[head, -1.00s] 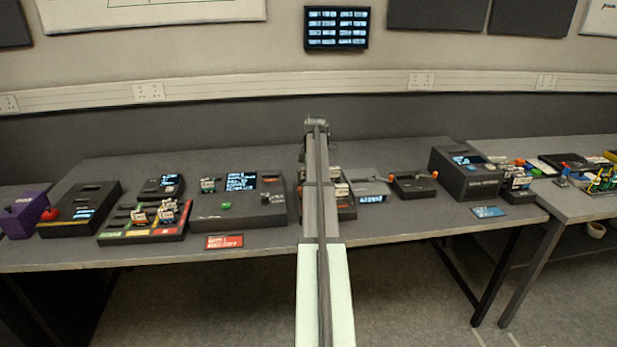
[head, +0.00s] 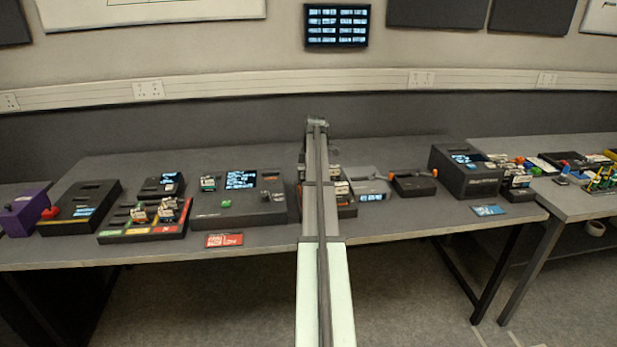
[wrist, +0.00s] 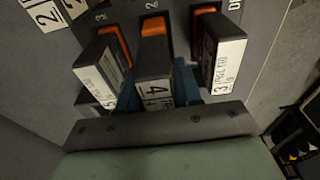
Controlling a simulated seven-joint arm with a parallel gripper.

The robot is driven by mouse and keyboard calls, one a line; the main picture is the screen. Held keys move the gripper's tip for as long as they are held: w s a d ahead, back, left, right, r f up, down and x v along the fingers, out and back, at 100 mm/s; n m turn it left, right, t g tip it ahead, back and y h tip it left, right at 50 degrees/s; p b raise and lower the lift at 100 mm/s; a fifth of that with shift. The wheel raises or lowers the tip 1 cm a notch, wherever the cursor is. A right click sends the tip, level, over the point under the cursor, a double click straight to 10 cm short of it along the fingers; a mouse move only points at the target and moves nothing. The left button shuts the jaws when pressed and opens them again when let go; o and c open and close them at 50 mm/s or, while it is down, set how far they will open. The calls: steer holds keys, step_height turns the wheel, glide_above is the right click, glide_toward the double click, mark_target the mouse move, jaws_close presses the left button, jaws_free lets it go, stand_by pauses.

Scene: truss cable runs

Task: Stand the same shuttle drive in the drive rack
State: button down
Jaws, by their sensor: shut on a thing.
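In the wrist view, a dark drive (wrist: 153,68) with an orange end and a white label reading 4 stands between my blue fingers. My gripper (wrist: 157,90) is shut on it. The drive appears to be in the middle position of the grey drive rack (wrist: 122,14), by the printed 2; I cannot tell how deep it sits. Its far end is hidden. In the head view, my arm hides the gripper and most of the rack (head: 346,211).
Similar drives stand close on both sides, one at the left (wrist: 103,68) and one at the right (wrist: 221,55), with narrow gaps. In the head view, a grey device (head: 367,184) stands right of the rack and a large dark console (head: 238,207) stands left of it.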

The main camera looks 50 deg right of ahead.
steer(key=shift+f, duration=1.5)
stand_by(1.2)
steer(key=shift+c, duration=1.8)
jaws_free()
steer(key=shift+r, duration=0.15)
steer(key=shift+r, duration=3.6)
steer(key=shift+w, duration=0.1)
